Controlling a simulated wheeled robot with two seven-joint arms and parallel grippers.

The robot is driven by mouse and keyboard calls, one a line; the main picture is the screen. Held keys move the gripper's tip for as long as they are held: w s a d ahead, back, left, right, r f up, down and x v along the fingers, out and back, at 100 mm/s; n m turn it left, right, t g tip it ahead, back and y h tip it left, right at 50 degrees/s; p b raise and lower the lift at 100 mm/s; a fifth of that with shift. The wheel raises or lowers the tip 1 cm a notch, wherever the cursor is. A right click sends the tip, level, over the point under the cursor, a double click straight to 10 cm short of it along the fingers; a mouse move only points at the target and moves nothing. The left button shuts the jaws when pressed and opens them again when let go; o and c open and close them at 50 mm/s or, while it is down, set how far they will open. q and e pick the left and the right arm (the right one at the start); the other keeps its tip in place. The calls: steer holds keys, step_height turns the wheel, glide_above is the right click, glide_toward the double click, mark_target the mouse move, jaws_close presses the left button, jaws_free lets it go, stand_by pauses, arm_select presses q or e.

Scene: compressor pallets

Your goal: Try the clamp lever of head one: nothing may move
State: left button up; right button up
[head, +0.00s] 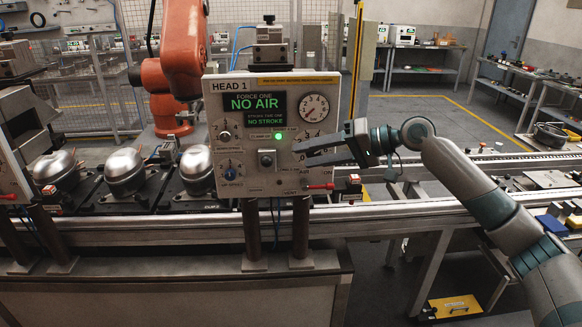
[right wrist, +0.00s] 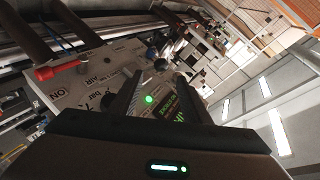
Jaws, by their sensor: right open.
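The head 1 panel (head: 240,178) stands upright on two dark posts. Its display (head: 252,107) reads NO AIR and NO STROKE in green. A green lamp (head: 278,135) glows below it. Under the lamp is a small grey block with a dark knob (head: 266,159), which looks like the clamp lever; its exact position is too small to read. My right gripper (head: 303,154) is open in front of the panel's right half, its fingertips to the right of the knob, with nothing between them. In the right wrist view the fingers are apart before the panel (right wrist: 88,88). My left gripper is out of view.
A red-handled air valve (head: 320,187) sticks out at the panel's lower right, under my fingers. A gauge (head: 314,107) sits above them. Silver compressors (head: 125,170) stand on the conveyor behind. An orange robot arm (head: 183,45) rises behind the panel.

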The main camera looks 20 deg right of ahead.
steer(key=shift+b+v, duration=0.75)
steer(key=shift+v, duration=1.95)
